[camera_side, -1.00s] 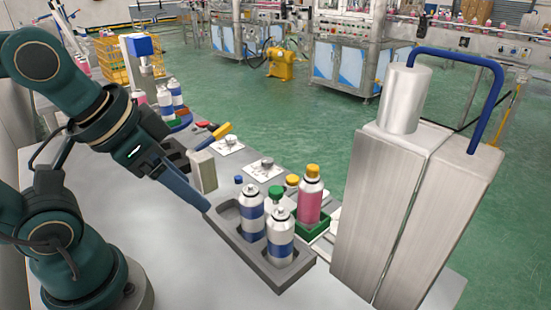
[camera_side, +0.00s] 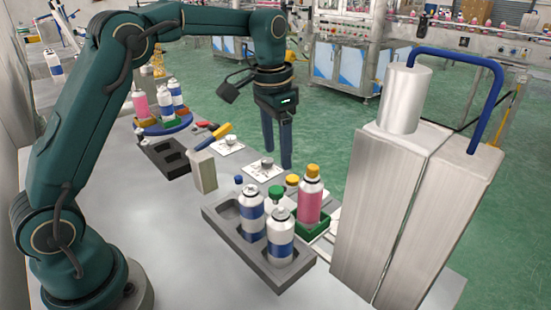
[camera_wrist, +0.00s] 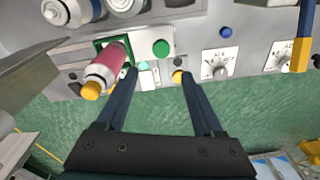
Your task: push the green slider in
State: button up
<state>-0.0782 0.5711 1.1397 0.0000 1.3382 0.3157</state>
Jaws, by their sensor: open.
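The green slider (camera_side: 314,231) is a low green holder on a pale track beside the steel press. A pink can (camera_side: 310,203) with a yellow cap stands upright in it. In the wrist view the slider (camera_wrist: 99,44) is partly hidden by the tilted-looking pink can (camera_wrist: 106,66). My gripper (camera_side: 277,157) is open and empty, pointing down behind the slider, apart from it in the side view. In the wrist view my gripper (camera_wrist: 158,75) has its left finger close beside the pink can; whether they touch cannot be told.
The steel press (camera_side: 400,200) stands right of the slider. A grey tray (camera_side: 225,223) with two white-blue cans is in front.

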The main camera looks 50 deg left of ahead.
aim_at(276, 189)
jog(key=shift+g, duration=0.5)
jog(key=f, duration=0.9)
jog(key=shift+a, duration=0.2)
jog(key=shift+c, duration=0.3)
grip_shut()
dwell(0.4)
